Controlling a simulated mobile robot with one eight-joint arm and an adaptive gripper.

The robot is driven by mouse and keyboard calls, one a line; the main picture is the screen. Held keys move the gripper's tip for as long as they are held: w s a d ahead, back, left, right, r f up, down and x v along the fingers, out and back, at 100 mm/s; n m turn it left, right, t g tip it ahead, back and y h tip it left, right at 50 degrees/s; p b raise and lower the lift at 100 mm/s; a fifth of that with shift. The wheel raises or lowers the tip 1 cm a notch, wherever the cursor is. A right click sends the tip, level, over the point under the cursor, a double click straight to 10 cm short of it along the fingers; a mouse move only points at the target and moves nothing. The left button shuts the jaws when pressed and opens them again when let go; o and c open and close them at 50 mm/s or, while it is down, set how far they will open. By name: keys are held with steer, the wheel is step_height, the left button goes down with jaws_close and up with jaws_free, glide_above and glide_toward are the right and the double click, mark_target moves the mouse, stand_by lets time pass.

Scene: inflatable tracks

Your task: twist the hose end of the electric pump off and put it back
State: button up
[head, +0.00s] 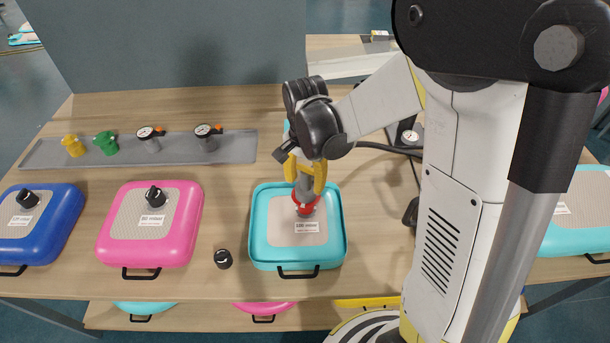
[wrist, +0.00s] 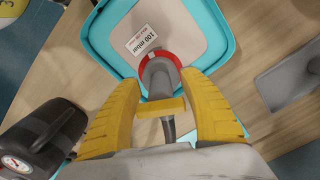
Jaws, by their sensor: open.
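The hose end (head: 304,187) is a grey fitting with a red ring, standing on the valve area of the teal cushion marked 100 mbar (head: 258,225). It also shows in the wrist view (wrist: 159,72), its red ring against the cushion. My gripper (head: 306,181) has yellow fingers, which are apart on either side of the hose end; the wrist view shows gaps beside it (wrist: 160,84). The electric pump (wrist: 38,140) is dark with a round gauge, at lower left in the wrist view. My arm partly hides it in the head view, where a dark hose (head: 375,147) shows.
A loose black cap (head: 223,259) lies left of the teal cushion. Pink (head: 150,240) and blue (head: 45,240) cushions with black caps lie further left. A grey tray (head: 240,145) behind holds yellow and green fittings and two gauges. Bare table shows between tray and cushions.

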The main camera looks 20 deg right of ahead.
jaws_close()
steer(key=m, duration=0.3)
steer(key=shift+w+m+b, duration=0.1)
steer(key=shift+m+b, duration=0.2)
steer(key=shift+b, duration=0.05)
steer(key=shift+m, duration=0.8)
steer(key=shift+w+m, duration=0.1)
steer(key=shift+m, duration=1)
steer(key=m, duration=0.3)
steer(key=shift+b, duration=0.35)
